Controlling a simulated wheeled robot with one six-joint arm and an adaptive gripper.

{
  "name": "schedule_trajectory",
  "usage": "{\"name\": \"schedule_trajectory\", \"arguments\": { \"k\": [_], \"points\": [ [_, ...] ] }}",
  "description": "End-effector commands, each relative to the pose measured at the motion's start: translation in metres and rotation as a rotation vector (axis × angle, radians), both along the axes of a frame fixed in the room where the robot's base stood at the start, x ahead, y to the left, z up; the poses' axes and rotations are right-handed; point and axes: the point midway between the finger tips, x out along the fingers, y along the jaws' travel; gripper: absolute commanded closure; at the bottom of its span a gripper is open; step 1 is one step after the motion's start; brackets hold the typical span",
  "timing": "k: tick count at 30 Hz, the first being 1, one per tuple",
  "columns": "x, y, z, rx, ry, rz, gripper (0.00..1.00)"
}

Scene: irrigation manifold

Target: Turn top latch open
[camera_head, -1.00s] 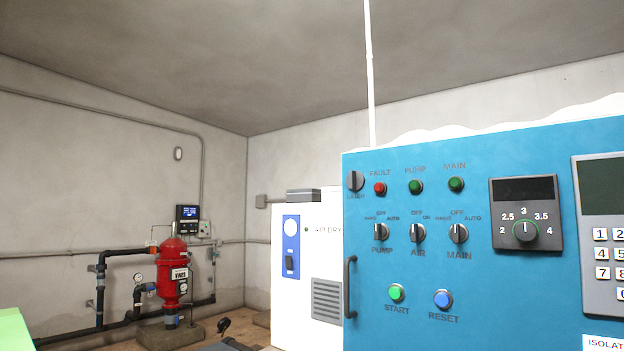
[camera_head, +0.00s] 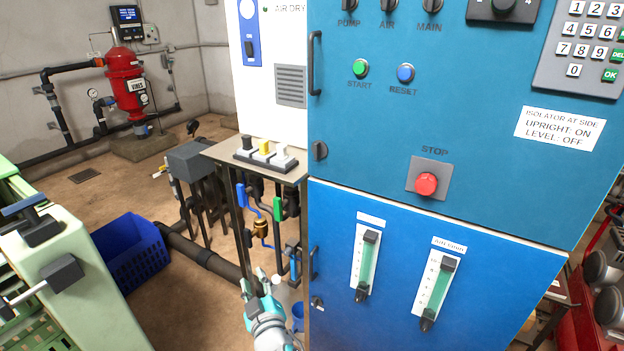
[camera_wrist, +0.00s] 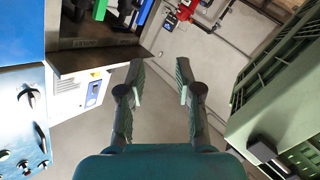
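The blue control cabinet (camera_head: 450,110) fills the right of the head view. Its top edge and top-left latch are outside this view. A small dark latch (camera_head: 319,151) shows at the lower left of the upper door, below a black bar handle (camera_head: 314,63). My gripper (camera_wrist: 158,85) is open and empty in the wrist view, its two fingers apart over the floor and touching nothing. A blue panel (camera_wrist: 20,115) with several dark fittings shows at the left of the wrist view, apart from the fingers; I cannot tell which fittings they are.
A small table (camera_head: 225,150) with switches and pipes stands left of the cabinet. A blue crate (camera_head: 130,255) and a green machine (camera_head: 75,275) are at the left. A red filter tank (camera_head: 125,80) stands at the back. Some brown floor between is clear.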

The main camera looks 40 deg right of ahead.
Motion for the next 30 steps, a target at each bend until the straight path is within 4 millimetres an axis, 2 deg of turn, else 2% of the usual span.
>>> {"name": "schedule_trajectory", "arguments": {
  "k": [1, 6, 11, 15, 23, 30],
  "points": [
    [0.017, -0.003, 0.019, -0.010, -0.018, -0.022, 0.66],
    [0.060, -0.016, 0.074, -0.035, -0.052, -0.103, 0.66],
    [0.092, -0.028, 0.134, -0.046, -0.088, -0.186, 0.66],
    [0.114, -0.039, 0.190, -0.047, -0.120, -0.264, 0.66],
    [0.135, -0.057, 0.304, -0.024, -0.186, -0.411, 0.66],
    [0.131, -0.074, 0.413, 0.030, -0.250, -0.552, 0.66]
  ]
}}
